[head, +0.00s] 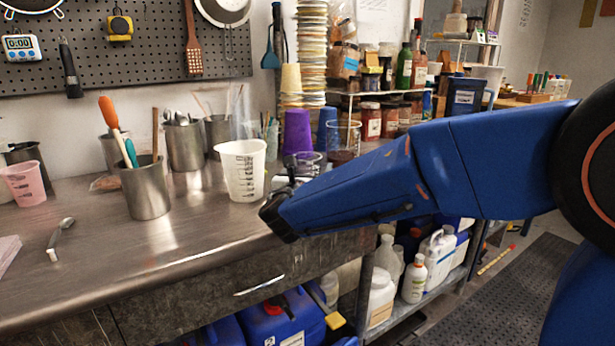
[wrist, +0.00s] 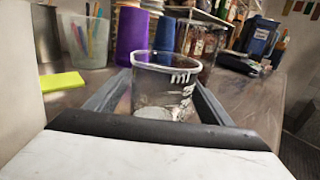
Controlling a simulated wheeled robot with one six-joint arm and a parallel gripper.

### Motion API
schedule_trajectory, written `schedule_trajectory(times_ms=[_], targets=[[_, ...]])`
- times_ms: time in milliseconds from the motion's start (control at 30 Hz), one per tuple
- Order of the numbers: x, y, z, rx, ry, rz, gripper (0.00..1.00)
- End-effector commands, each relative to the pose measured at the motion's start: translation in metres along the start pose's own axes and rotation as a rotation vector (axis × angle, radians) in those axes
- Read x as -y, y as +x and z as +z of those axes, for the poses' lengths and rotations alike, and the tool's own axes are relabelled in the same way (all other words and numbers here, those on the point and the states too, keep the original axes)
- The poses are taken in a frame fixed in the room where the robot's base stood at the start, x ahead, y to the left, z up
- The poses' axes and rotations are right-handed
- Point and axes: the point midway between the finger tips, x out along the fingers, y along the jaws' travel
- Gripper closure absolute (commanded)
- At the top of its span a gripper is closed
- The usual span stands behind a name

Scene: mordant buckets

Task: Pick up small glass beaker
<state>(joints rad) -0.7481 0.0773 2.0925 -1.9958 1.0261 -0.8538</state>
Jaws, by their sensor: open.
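The small glass beaker (head: 304,160) stands on the steel counter, partly hidden behind my gripper (head: 287,181) in the head view. In the wrist view, the clear beaker (wrist: 163,88) with white marks near its rim is upright between the two fingers of my gripper (wrist: 157,100). The fingers are open, one on each side of it. I cannot tell whether either finger touches the glass. Its lower front is close to the dark edge of my gripper. A larger glass beaker (head: 343,139) stands behind it to the right.
A white measuring cup (head: 243,172) stands just left of my gripper. Purple cups (head: 297,131) and a blue cup (head: 327,127) stand behind. A yellow-green pad (wrist: 62,81) lies at left in the wrist view. The counter's front left is mostly clear.

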Motion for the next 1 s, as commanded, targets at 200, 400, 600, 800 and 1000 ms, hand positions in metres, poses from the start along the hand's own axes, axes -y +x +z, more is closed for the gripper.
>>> schedule_trajectory(times_ms=[200,400,600,800,1000], targets=[[0.000,0.004,0.001,0.001,0.001,0.001,0.26],[0.000,0.004,0.001,0.001,0.001,0.001,0.64],[0.000,0.003,0.001,0.001,0.001,0.001,0.72],[0.000,0.004,0.007,0.002,0.002,0.000,0.72],[0.000,0.003,0.038,0.003,0.005,0.000,0.72]])
